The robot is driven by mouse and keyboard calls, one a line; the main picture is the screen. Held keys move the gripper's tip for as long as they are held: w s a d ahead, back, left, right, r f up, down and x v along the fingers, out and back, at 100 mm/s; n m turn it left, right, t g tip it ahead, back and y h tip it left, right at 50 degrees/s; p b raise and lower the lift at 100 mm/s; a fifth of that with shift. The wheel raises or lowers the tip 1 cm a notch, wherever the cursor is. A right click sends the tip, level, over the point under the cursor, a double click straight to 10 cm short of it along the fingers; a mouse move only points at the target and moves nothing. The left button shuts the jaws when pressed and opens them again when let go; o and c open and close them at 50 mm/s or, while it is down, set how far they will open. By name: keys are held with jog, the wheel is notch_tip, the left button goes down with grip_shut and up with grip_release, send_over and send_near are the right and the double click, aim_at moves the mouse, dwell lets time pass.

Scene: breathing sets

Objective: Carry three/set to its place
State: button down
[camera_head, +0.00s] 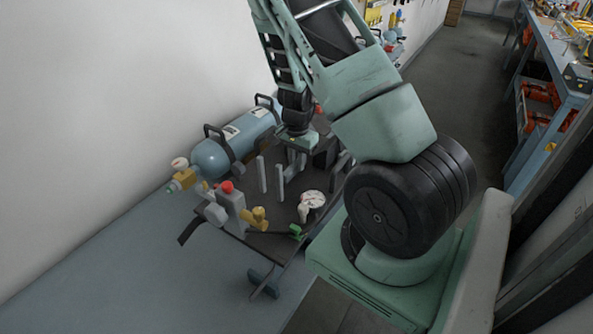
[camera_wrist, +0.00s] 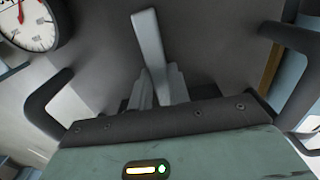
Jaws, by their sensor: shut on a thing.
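The breathing set (camera_head: 232,140) is left of centre in the head view. It has a dark backplate, a blue-grey cylinder with black handles along its far left side, a red knob, yellow fittings and a round white gauge. My gripper (camera_head: 294,164) reaches down over the plate, right of the cylinder. In the wrist view my gripper (camera_wrist: 158,90) is shut on a pale grey upright bar of the set (camera_wrist: 148,42). The gauge shows at the upper left there. The plate's underside is hidden, so I cannot tell what it rests on.
A white wall (camera_head: 110,90) runs close along the left. A blue workbench (camera_head: 557,90) with tools and orange items stands at the right. Grey floor (camera_head: 90,265) is clear at the lower left, and a dark aisle (camera_head: 450,75) runs back between wall and bench.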

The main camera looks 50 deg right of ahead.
notch_tip(320, 180, down, 2)
jog(key=b, duration=0.3)
jog(key=shift+s+f, duration=0.1)
jog(key=shift+f, duration=0.15)
jog(key=shift+f+b, duration=0.85)
jog(key=shift+b, duration=0.1)
jog(key=shift+r, duration=0.15)
